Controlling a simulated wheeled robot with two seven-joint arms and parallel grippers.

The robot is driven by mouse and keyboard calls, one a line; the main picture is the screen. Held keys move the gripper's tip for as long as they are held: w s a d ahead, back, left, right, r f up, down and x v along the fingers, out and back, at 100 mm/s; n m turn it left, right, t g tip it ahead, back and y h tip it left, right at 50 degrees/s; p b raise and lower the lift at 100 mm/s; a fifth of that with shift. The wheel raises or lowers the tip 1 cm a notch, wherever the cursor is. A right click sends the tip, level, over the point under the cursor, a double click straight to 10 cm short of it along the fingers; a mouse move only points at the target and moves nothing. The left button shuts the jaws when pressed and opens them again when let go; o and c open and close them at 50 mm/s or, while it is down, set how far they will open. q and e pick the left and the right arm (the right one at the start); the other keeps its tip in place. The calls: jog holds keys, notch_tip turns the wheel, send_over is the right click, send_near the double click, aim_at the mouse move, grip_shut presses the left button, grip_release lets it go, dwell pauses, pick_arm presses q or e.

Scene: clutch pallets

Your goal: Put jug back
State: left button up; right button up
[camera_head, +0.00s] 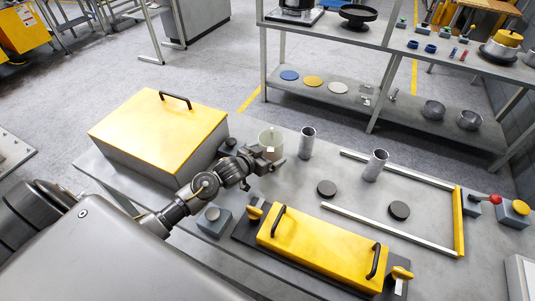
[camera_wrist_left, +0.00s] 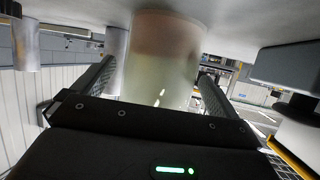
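In the left wrist view, where the scene appears upside down, the jug (camera_wrist_left: 161,75) fills the middle between the two fingers of my left gripper (camera_wrist_left: 157,80). The fingers are apart, one on each side, close to its wall; firm contact is not visible. The palm hides the jug's upper part in that view. My right gripper is not in view.
A yellow-lidded box (camera_head: 157,128) stands left of the jug. Two metal cylinders (camera_head: 307,142) (camera_head: 375,165) stand to its right, with dark discs (camera_head: 399,210) nearer. A yellow handled block (camera_head: 320,247) lies in front. A grey shelf unit (camera_head: 335,90) stands behind.

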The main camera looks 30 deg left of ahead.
pick_arm(q)
jog(key=shift+r, duration=0.2)
jog(key=shift+s+a, duration=0.1)
jog(key=shift+s, duration=0.25)
jog(key=v, duration=1.1)
jog(key=shift+r+b, duration=0.15)
jog(key=shift+b, duration=0.25)
jog(key=shift+s, duration=0.1)
